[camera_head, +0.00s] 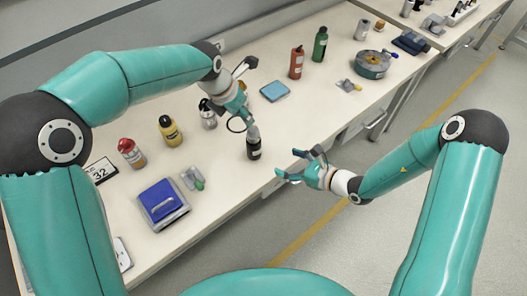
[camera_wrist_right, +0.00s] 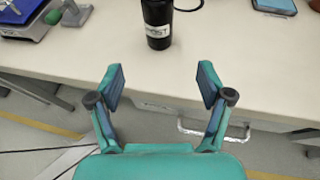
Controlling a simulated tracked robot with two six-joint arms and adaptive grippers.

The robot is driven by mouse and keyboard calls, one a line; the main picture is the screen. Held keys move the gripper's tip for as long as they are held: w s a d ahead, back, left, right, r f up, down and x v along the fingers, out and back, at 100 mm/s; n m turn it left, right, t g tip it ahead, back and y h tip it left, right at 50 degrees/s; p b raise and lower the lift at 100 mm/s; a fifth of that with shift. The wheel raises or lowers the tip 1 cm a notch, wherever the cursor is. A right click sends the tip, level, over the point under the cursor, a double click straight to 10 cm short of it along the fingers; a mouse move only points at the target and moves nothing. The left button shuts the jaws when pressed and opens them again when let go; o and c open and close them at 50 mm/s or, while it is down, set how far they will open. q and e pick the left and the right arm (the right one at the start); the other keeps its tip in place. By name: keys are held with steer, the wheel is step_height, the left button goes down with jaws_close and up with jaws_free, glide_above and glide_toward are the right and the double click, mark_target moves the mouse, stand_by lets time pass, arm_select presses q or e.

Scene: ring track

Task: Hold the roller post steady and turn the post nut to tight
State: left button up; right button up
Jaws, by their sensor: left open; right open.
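A dark upright cylinder with a white label (camera_head: 254,149), which I take for the roller post, stands near the front edge of the bench. It also shows at the top of the right wrist view (camera_wrist_right: 158,25), where its top is cut off. My left gripper (camera_head: 248,122) is open and points down at the top of the post. I cannot tell whether it touches the post. The post nut cannot be made out. My right gripper (camera_head: 291,164) is open and empty in front of the bench edge, to the right of the post and apart from it. Its two fingers (camera_wrist_right: 162,84) are spread wide.
A blue-topped device (camera_head: 163,204) and a small grey-green item (camera_head: 193,180) lie left of the post. Yellow (camera_head: 169,132), red-capped (camera_head: 131,154) and silver (camera_head: 208,116) bottles stand behind. A blue flat device (camera_head: 274,91) lies farther back.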

mark_target(260, 152)
steer(key=x, duration=1.4)
steer(key=shift+w+a+f, duration=0.15)
steer(key=shift+a+f, duration=0.15)
